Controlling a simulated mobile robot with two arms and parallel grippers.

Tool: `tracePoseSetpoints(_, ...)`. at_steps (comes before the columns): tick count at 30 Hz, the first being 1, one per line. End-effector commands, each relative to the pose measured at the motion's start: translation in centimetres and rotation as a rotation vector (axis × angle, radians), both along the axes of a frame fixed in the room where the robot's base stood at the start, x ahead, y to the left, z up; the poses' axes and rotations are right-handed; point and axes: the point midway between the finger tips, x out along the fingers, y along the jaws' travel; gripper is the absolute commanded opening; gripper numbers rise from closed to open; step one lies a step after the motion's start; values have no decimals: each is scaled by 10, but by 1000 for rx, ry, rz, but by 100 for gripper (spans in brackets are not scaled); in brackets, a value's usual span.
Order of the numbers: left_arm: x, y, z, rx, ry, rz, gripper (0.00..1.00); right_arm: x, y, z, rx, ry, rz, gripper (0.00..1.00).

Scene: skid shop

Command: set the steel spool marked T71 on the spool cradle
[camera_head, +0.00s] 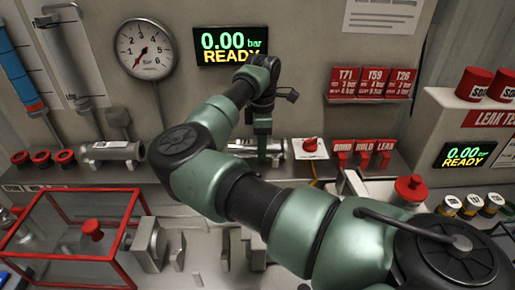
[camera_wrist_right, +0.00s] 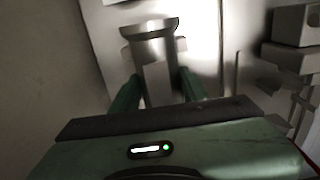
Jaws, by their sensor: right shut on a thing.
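My right gripper (camera_head: 263,150) reaches over the back shelf and is shut on a shiny steel spool (camera_head: 274,148) lying there on its side. In the right wrist view the two green fingers stand either side of the spool (camera_wrist_right: 150,45), whose flanged end shows beyond them. I cannot read a T71 mark on it. A second steel spool (camera_head: 112,151) with a small label lies further left on the shelf; its label is too small to read. Grey blocks (camera_head: 150,245) stand on the bench below; I cannot tell whether they are the spool cradle. My left gripper is out of view.
A red-framed clear box (camera_head: 70,190) stands at the lower left. Red rings (camera_head: 42,159) lie on the shelf's left. A red knob (camera_head: 310,144) and red tags (camera_head: 362,147) sit right of the held spool. Red T71, T59 and T26 cards (camera_head: 371,83) hang on the wall.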

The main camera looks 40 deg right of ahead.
Motion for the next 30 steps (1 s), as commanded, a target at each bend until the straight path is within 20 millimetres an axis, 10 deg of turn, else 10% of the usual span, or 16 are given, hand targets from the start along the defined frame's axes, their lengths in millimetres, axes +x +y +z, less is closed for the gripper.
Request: tracePoseSetpoints(30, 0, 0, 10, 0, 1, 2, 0, 1, 0, 37, -1, -2, 0, 16)
